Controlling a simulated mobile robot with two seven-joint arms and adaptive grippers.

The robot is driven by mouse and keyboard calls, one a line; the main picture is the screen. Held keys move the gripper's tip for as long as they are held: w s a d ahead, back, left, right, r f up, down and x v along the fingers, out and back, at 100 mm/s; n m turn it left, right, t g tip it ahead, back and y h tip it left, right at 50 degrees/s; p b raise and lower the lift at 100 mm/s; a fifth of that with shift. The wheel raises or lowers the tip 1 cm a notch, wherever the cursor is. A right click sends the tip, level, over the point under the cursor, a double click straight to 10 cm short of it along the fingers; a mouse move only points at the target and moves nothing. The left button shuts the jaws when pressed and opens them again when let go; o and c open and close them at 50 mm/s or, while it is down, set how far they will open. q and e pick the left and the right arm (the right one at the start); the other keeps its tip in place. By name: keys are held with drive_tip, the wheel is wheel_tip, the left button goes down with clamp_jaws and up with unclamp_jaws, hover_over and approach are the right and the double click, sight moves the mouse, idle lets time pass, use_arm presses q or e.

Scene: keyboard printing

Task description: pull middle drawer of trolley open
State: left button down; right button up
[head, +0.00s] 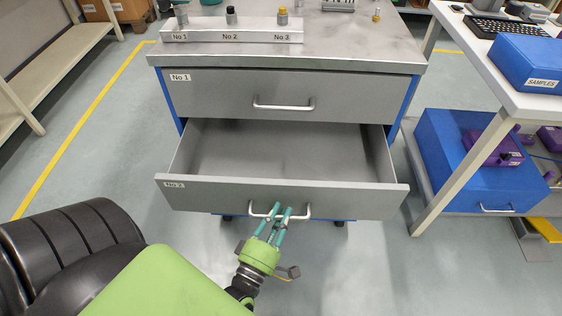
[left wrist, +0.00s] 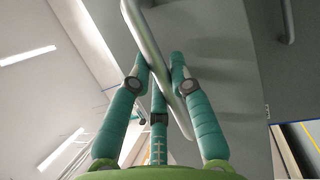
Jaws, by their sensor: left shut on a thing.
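The grey trolley (head: 205,58) stands in front of me in the head view. Its top drawer (head: 220,95), labelled No 1, is closed. The drawer below it (head: 350,198) is pulled out toward me, and its empty inside shows; its label is hard to read. My left gripper (head: 277,212) is shut on this drawer's metal handle (head: 307,211). In the left wrist view, the teal fingers (left wrist: 160,72) close around the handle bar (left wrist: 143,28). Anything below the open drawer front is mostly hidden. My right gripper is not in view.
A holder (head: 205,36) with several knobbed items stands on the trolley top. At right, a white table (head: 515,100) carries a blue SAMPLES box (head: 525,62) and a keyboard (head: 508,27). A blue cabinet (head: 450,160) stands beneath it. Floor left of the trolley is clear.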

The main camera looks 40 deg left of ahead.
use_arm(q)
drive_tip(key=shift+s+d, duration=0.4)
drive_tip(key=shift+s, duration=0.3)
drive_tip(key=c, duration=1.1)
unclamp_jaws()
drive_tip(key=v, duration=1.2)
